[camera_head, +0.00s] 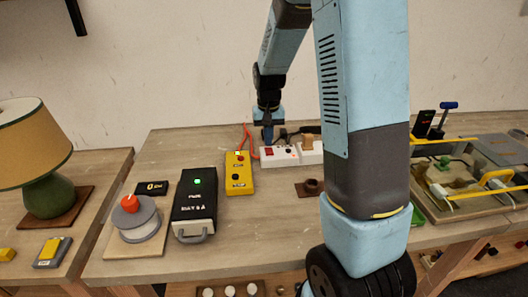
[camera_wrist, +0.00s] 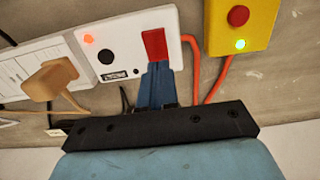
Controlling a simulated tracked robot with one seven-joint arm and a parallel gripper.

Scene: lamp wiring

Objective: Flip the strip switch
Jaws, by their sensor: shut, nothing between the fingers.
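The white power strip (camera_head: 292,155) lies at the back of the table, partly hidden by my arm in the head view. Its red rocker switch (camera_wrist: 155,44) is at one end of the strip (camera_wrist: 128,66) in the wrist view, near a lit red lamp (camera_wrist: 88,39) and a round black button. My gripper (camera_wrist: 157,66) is shut and empty, its blue fingertips at the edge of the red switch. They look to be touching or just above it; I cannot tell which. In the head view my gripper (camera_head: 267,138) points down over the strip's left end.
A yellow box (camera_head: 239,182) with a red button stands left of the strip, its green light lit in the wrist view. A tan plug (camera_wrist: 51,80) sits in the strip. A black power unit (camera_head: 195,207) and a lamp (camera_head: 47,190) are farther left.

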